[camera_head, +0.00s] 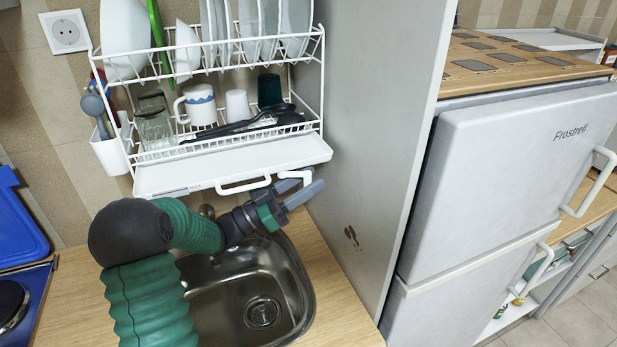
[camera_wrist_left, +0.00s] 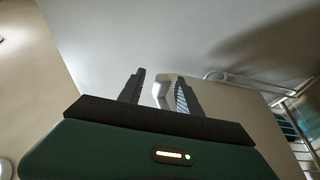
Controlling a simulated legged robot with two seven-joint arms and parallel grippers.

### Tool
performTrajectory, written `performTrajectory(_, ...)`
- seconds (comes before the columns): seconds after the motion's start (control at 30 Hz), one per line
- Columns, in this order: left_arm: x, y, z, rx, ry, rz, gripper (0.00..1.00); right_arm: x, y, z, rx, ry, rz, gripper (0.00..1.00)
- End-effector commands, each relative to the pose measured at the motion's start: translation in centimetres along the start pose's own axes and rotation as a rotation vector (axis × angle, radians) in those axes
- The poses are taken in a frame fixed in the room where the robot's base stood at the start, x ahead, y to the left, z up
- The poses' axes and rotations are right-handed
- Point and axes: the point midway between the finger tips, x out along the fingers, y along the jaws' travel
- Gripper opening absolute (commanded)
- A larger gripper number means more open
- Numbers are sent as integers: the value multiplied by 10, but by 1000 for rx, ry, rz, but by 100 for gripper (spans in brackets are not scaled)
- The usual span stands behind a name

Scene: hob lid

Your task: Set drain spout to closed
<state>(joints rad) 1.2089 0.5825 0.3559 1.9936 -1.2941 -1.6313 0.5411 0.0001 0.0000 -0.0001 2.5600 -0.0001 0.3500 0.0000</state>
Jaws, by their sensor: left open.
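The white drain spout (camera_head: 296,175) hangs at the right front corner of the drip tray (camera_head: 230,168) under the dish rack. It is an angled piece, partly hidden by my gripper. My left gripper (camera_head: 304,188) is just under that corner, with its fingers pointing right. In the left wrist view, the spout (camera_wrist_left: 162,90) shows between the two spread dark fingers (camera_wrist_left: 157,88). The fingers are open around or just short of it; I cannot tell whether either touches it. My right gripper is not in view.
A white handle (camera_head: 243,184) is on the tray front, left of the spout. The dish rack (camera_head: 222,92) above holds plates, mugs and glasses. A steel sink (camera_head: 255,285) lies below. A tall grey panel (camera_head: 370,130) stands close on the right, beside the fridge (camera_head: 510,180).

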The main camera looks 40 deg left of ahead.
Motion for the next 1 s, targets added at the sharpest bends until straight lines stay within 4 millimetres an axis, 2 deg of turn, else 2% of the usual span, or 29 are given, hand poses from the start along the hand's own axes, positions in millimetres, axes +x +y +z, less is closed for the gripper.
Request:
performTrajectory(0.27,4,-1,1,-1,-1,-1,41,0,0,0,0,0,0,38)
performTrajectory(0.6,4,0,0,0,-1,0,0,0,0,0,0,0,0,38)
performTrajectory(0.87,5,0,0,7,1,-17,0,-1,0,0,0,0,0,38)
performTrajectory(1.0,8,-5,2,54,1,-135,0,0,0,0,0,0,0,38)
